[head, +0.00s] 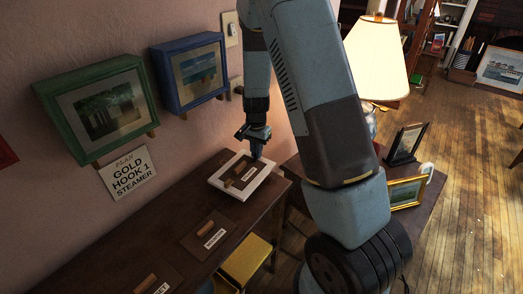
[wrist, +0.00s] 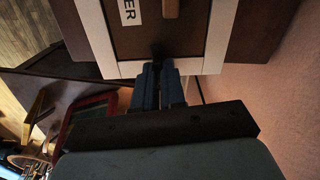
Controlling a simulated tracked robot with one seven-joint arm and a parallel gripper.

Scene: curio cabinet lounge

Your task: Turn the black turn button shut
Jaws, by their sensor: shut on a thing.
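My gripper (head: 257,152) reaches down to the far edge of a white-framed brown board on the dark cabinet top (head: 170,220). In the wrist view, the blue fingers of my gripper (wrist: 158,70) point at the white frame (wrist: 132,68) and are closed around a small dark piece (wrist: 157,50) at its inner edge. This looks like the black turn button; its exact angle is hidden by the fingers and shadow. The board (head: 236,176) carries a wooden peg (head: 228,184) and a white label, whose visible letters in the wrist view end in "ER".
Other pegs and labels sit on the cabinet top, one by a dark plate (head: 206,236). Green (head: 100,105) and blue (head: 190,72) framed pictures and a sign (head: 128,172) hang on the wall. A lit lamp (head: 376,60) stands behind my arm.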

